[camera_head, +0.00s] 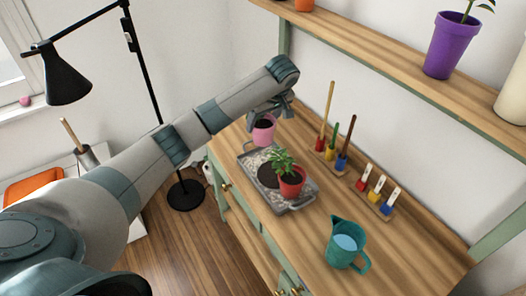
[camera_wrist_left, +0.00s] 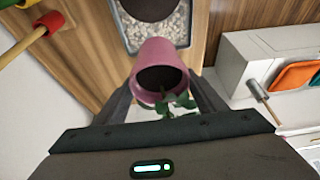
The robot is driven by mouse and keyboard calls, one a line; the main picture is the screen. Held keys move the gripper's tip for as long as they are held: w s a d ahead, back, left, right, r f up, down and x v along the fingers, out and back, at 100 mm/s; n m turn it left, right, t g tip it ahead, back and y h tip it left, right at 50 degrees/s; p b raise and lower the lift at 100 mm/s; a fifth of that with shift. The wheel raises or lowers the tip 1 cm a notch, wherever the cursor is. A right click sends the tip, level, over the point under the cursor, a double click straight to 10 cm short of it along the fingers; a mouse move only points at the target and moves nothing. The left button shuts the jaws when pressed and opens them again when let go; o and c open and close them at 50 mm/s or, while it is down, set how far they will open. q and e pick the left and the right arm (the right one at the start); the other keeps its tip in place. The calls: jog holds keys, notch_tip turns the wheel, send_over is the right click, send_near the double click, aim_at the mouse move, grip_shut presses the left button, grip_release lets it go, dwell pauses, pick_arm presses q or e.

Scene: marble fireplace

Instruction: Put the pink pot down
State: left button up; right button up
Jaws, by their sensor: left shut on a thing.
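The pink pot (camera_head: 263,132) is at the far end of the grey tray (camera_head: 247,157) on the wooden bench. My left gripper (camera_head: 268,106) is at the pot's top and shut on it. In the left wrist view the pink pot (camera_wrist_left: 160,55) shows between the fingers, with dark soil inside and green leaves at its rim. The tray (camera_wrist_left: 128,38) shows just beyond it. I cannot tell whether the pot's base touches the bench or hangs a little above it. My right gripper is out of view.
A red pot (camera_head: 292,183) with a leafy plant stands in the tray. A teal jug (camera_head: 346,245) stands near the bench front. Long-handled tools (camera_head: 325,135) and small brushes (camera_head: 376,192) stand behind. A shelf (camera_head: 385,55) runs above. The bench's near right is clear.

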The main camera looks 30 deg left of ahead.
aim_at(263, 142)
pick_arm(q)
notch_tip(263, 142, down, 5)
jog(key=shift+r+p, duration=0.15)
jog(key=shift+p, duration=0.5)
jog(key=shift+f, duration=0.4)
jog(key=shift+f+p, duration=0.45)
jog(key=shift+f, duration=1.45)
jog(key=o, duration=1.8)
jog(key=shift+f, duration=0.1)
jog(key=shift+c, duration=0.2)
